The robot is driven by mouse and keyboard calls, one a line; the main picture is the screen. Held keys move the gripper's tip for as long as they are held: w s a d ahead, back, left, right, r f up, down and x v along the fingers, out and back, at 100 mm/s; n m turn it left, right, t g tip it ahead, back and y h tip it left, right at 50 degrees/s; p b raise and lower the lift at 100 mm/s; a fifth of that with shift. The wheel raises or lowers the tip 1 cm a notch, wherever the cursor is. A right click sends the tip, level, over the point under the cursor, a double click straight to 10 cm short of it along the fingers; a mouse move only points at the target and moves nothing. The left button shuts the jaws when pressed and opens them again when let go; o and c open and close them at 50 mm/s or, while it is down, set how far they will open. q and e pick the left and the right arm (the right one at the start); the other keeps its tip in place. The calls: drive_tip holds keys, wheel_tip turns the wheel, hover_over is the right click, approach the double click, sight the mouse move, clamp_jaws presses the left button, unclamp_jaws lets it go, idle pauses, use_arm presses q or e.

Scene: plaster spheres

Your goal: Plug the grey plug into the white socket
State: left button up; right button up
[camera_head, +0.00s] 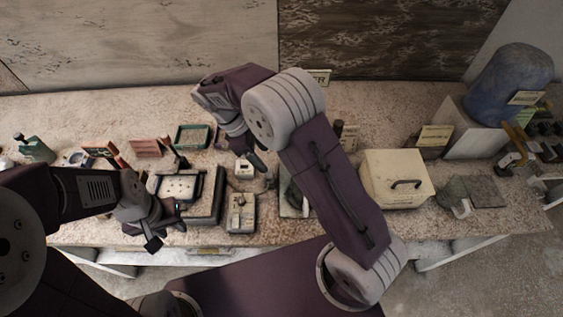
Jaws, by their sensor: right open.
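A small white box (244,168), which looks like the white socket, sits on the bench near the middle. My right gripper (254,158) is open above and beside it, pointing down. I cannot tell whether it touches the box. My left gripper (166,230) is low over the front of the bench, left of the middle, by a dark tray. A small dark block-like end shows at its tip; I cannot tell whether it is a finger or a held thing. I cannot make out the grey plug for certain.
A pale grey device (241,213) stands in front of the white box. A dark tray (206,207) lies left of it. A cream box with a handle (396,178) and a blue drum (509,84) stand at right. My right arm hides part of the bench.

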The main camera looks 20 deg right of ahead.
sight(269, 173)
drive_tip(key=f, duration=0.1)
drive_tip(key=s+f, duration=0.1)
drive_tip(key=f, duration=0.1)
drive_tip(key=shift+f, duration=0.15)
drive_tip(key=x, duration=0.4)
drive_tip(key=shift+s+a+f, duration=0.1)
drive_tip(key=shift+s+a, duration=0.05)
drive_tip(key=shift+s, duration=0.05)
drive_tip(key=shift+w+d+f, duration=0.1)
drive_tip(key=shift+d+f, duration=0.2)
drive_tip(key=shift+f, duration=0.1)
drive_tip(key=shift+a+r, duration=0.15)
drive_tip(key=c, duration=0.9)
use_arm(q)
drive_tip(key=shift+s+a+r, duration=0.3)
drive_tip(key=shift+s+a, duration=0.1)
drive_tip(key=shift+a, duration=0.35)
use_arm(e)
clamp_jaws()
